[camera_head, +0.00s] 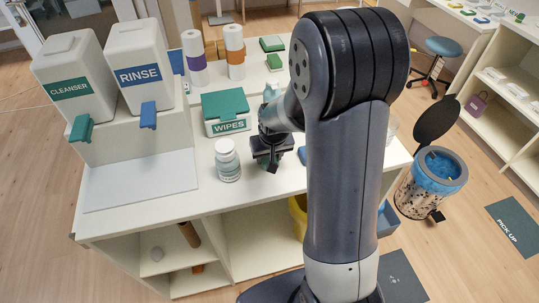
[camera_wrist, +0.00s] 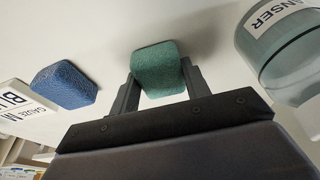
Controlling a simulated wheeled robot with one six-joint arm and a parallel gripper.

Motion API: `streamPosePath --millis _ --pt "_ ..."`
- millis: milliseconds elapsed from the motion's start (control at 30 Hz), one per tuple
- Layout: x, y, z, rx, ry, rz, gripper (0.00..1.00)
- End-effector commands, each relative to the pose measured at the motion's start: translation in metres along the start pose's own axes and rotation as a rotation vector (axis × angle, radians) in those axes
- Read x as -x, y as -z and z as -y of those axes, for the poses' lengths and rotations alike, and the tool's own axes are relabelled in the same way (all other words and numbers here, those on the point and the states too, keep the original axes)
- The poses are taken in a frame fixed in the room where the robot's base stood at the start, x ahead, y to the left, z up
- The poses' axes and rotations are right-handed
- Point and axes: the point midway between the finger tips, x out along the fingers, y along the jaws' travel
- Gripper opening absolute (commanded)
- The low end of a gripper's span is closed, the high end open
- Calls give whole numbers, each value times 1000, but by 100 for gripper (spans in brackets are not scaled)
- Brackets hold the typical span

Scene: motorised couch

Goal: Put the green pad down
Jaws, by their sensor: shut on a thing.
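My gripper (camera_wrist: 158,88) is shut on the green pad (camera_wrist: 158,66), which sits between the two fingers in the wrist view. In the head view my gripper (camera_head: 270,160) is low over the white counter, right of the white bottle; the green pad is hidden there. I cannot tell whether the pad touches the counter. A blue pad (camera_wrist: 65,85) lies to the left in the wrist view, beside a label card (camera_wrist: 22,108). The blue pad also shows partly in the head view (camera_head: 302,155), right of my gripper.
A bottle labelled cleanser (camera_wrist: 292,50) is close on the right in the wrist view. On the counter (camera_head: 190,200) are a white bottle (camera_head: 228,162), a wipes box (camera_head: 226,112), a cleanser dispenser (camera_head: 70,85) and a rinse dispenser (camera_head: 140,65). An open-lidded bin (camera_head: 430,185) stands right.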

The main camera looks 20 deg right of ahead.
Motion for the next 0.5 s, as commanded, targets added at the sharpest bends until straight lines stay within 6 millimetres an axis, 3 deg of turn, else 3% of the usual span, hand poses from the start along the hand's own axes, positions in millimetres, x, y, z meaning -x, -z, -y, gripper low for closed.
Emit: streamPosePath --millis 233,267,500 --pt "-4 -1 0 0 0 0 20" --pt "-3 0 0 0 0 0 47" --pt "-2 0 0 0 0 0 66"
